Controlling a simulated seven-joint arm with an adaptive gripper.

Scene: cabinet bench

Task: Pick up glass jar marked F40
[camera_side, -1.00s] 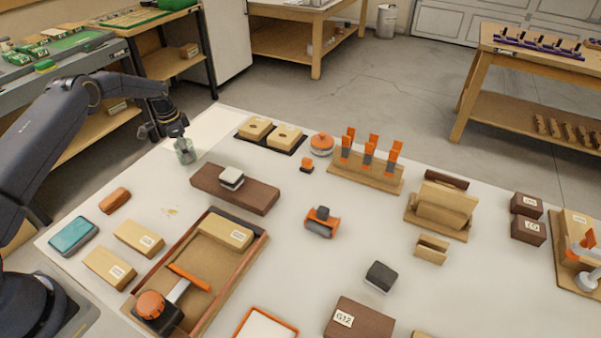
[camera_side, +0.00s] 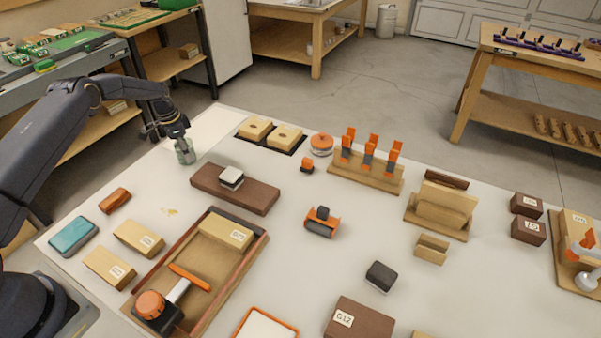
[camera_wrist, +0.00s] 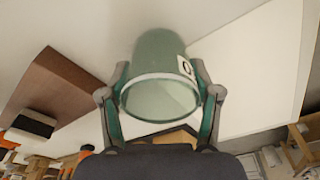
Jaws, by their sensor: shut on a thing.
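A greenish glass jar (camera_side: 185,152) stands near the far left edge of the white bench, below my gripper (camera_side: 183,141). In the wrist view the jar (camera_wrist: 158,65) sits between the two fingers of my gripper (camera_wrist: 160,92), its open rim facing the camera. The fingers are shut on the jar's sides near the rim. A white label with a dark character shows on its right side, only partly visible, so I cannot read the full marking. I cannot tell any gap between the jar and the bench.
A dark brown board (camera_side: 234,190) carrying a white-and-black block (camera_side: 231,178) lies just right of the jar. A dark tray with two pale wooden blocks (camera_side: 270,134) is behind it. A teal case (camera_side: 73,236) and orange block (camera_side: 115,200) lie nearer left.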

